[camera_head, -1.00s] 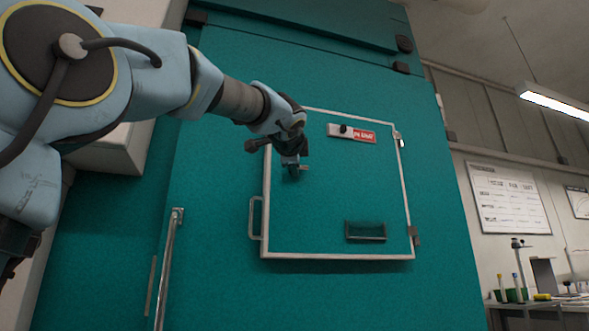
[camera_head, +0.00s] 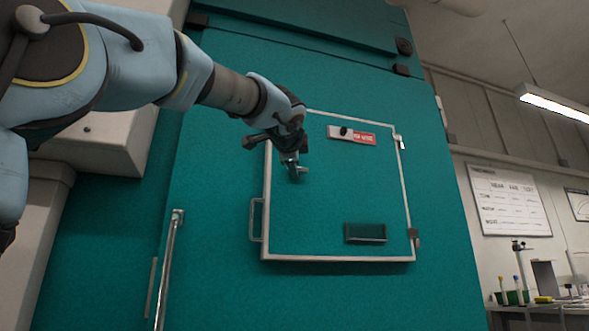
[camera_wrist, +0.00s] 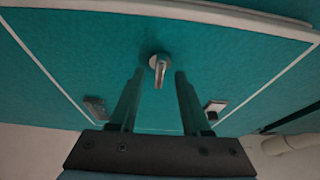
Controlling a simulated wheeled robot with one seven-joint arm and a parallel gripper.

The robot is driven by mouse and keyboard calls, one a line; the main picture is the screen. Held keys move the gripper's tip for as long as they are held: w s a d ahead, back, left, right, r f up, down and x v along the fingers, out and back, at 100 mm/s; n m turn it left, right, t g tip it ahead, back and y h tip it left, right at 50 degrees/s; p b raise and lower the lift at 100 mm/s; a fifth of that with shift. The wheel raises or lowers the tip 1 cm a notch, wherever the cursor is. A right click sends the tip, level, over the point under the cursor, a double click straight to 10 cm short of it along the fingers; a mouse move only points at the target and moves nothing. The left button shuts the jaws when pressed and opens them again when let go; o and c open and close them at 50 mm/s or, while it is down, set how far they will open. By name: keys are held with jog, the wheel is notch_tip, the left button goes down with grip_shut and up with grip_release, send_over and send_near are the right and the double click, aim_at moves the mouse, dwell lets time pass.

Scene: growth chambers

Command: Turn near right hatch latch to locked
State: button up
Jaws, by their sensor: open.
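The teal hatch (camera_head: 335,200) with a pale frame is shut flush in the larger teal chamber front. A small metal latch (camera_wrist: 159,68) with a round base and a short lever shows in the wrist view; its lever points down in that picture. My gripper (camera_wrist: 158,74) is open, with one finger on each side of the latch in the picture. I see no contact, and I cannot tell the depth gap. In the head view my gripper (camera_head: 294,168) is at the hatch's upper left and mostly hides the latch.
A red-and-white indicator plate (camera_head: 351,134) is on the hatch's upper part, and a dark recessed holder (camera_head: 365,233) is low on it. A pale handle (camera_head: 253,220) is at the hatch's left edge. A long metal door handle (camera_head: 167,270) stands lower left. A bench with tubes is far right.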

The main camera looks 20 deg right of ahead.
jog(key=v, duration=0.8)
jog(key=shift+b, duration=0.3)
jog(key=shift+s+a+f, duration=0.1)
jog(key=shift+s, duration=0.15)
